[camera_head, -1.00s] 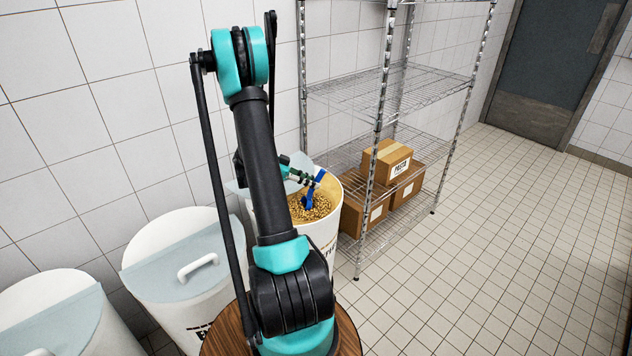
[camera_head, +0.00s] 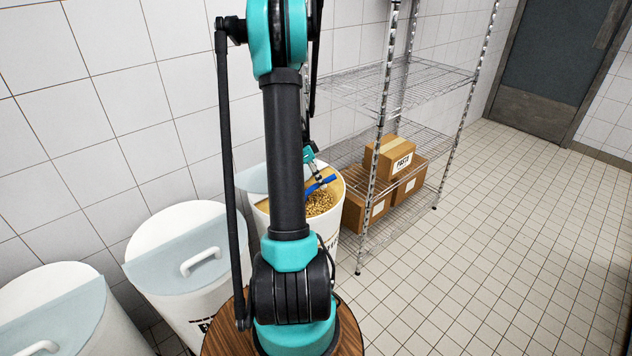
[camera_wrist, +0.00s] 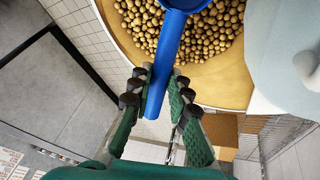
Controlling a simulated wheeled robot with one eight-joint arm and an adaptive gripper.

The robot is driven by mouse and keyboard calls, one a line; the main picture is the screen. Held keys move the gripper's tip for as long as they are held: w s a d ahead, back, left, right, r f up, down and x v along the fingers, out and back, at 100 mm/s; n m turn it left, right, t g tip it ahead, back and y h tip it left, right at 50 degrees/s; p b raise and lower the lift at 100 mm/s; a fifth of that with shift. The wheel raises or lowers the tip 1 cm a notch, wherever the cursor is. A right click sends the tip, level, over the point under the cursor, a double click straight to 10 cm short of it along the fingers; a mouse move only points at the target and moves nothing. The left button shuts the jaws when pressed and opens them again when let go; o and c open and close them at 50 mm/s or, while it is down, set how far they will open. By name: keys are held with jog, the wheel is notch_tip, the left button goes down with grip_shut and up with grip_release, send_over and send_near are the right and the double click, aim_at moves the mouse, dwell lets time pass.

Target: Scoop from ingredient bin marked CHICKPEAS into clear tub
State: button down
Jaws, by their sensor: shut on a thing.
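My gripper (camera_wrist: 164,88) is shut on the handle of a blue scoop (camera_wrist: 168,50). In the wrist view, the scoop extends over the chickpeas, with its head cut off at the top edge. I cannot tell whether it holds any. In the head view, the scoop (camera_head: 320,186) is at the mouth of an open white bin, and my gripper (camera_head: 314,175) is small behind my arm. Tan chickpeas (camera_head: 320,203) fill the lower part of the bin (camera_head: 326,240). My arm hides the bin's front and most of its label. No clear tub is visible.
Two lidded white bins (camera_head: 170,232) (camera_head: 62,290) stand to the left along the tiled wall. A wire shelf (camera_head: 400,85) with cardboard boxes (camera_head: 390,160) stands close to the right of the open bin. The tiled floor further right is clear.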

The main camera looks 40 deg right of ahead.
aim_at(334, 175)
jog(key=shift+s+d+r+t+y, duration=0.25)
jog(key=shift+d+r+y, duration=0.2)
jog(key=shift+d, duration=0.25)
jog(key=shift+s+d+r+t+y, duration=0.15)
jog(key=shift+s+d+r+y, duration=0.25)
jog(key=shift+d, duration=0.3)
jog(key=shift+s+d+f+y, duration=0.15)
jog(key=shift+d+y, duration=0.25)
jog(key=shift+d, duration=0.15)
jog(key=shift+s+d+f+y, duration=0.1)
jog(key=shift+d+y, duration=0.25)
jog(key=shift+d, duration=0.15)
jog(key=shift+s+d+r+n+t+y, duration=0.15)
jog(key=shift+r+y, duration=0.1)
jog(key=shift+r, duration=0.25)
jog(key=shift+d+r+n+t+y, duration=0.1)
jog(key=shift+d+r+t+y, duration=0.1)
jog(key=shift+r, duration=0.35)
jog(key=shift+s+d+r+n+t+y, duration=0.15)
jog(key=shift+r+y, duration=0.1)
jog(key=shift+r, duration=0.25)
